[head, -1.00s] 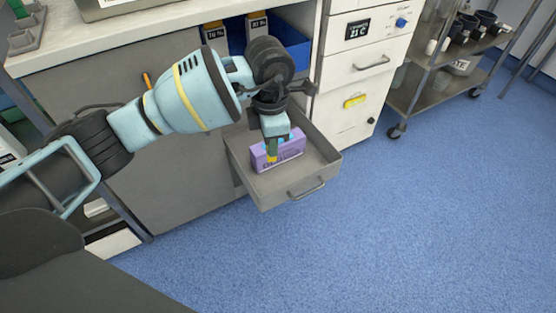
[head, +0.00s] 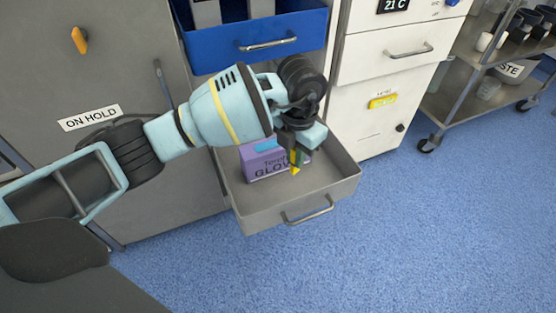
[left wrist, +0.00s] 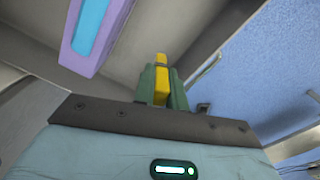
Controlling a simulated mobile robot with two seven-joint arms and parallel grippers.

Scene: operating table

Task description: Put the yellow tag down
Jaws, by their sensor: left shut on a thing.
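The yellow tag (head: 295,170) is in my left gripper (head: 298,158), its lower end showing below the fingertips. In the left wrist view, the yellow tag (left wrist: 161,80) stands between the two green fingers of the left gripper (left wrist: 162,88), which are shut on it. The gripper is over the open grey drawer (head: 338,182), at the right end of a purple glove box (head: 262,162). I cannot tell whether the tag touches the drawer floor. My right gripper is not in view.
An open blue drawer (head: 303,28) is above and behind the arm. A white cabinet (head: 372,135) with a yellow label stands to the right, then a steel cart (head: 470,90). The grey drawer's right part is bare. Blue floor (head: 430,240) is clear in front.

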